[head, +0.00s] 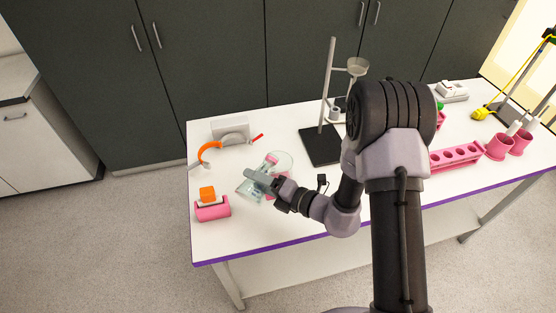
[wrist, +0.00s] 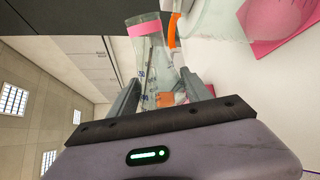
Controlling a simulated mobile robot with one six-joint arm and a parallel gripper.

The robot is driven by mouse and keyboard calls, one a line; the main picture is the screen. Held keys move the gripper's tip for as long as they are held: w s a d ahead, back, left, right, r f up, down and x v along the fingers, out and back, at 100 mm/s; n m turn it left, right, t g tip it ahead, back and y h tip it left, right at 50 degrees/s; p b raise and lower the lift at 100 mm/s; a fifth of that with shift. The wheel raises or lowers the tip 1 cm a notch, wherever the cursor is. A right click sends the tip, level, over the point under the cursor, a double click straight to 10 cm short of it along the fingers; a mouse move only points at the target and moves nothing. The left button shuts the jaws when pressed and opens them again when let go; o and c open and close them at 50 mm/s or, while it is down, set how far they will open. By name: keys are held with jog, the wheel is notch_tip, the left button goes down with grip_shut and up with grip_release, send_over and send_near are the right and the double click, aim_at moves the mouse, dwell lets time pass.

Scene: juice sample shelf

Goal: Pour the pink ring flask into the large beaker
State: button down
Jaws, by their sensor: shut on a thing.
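The pink ring flask is clear glass with a pink band near its mouth. I cannot tell whether liquid is flowing.
A pink block with an orange top (head: 212,208) stands left of my gripper. An orange-handled tool (head: 208,148) lies behind it. A stand with a black base (head: 320,146) is to the right. Farther right are a pink tube rack (head: 457,157) and pink cups (head: 498,148).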

jog(key=shift+w+d+r+m+p, duration=0.3)
jog(key=shift+r+m+p, duration=0.2)
jog(key=shift+p, duration=0.7)
jog(key=shift+w+r+m+g+p, duration=0.1)
jog(key=shift+r+m+g+p, duration=0.4)
jog(key=shift+p, duration=0.7)
dwell(1.6)
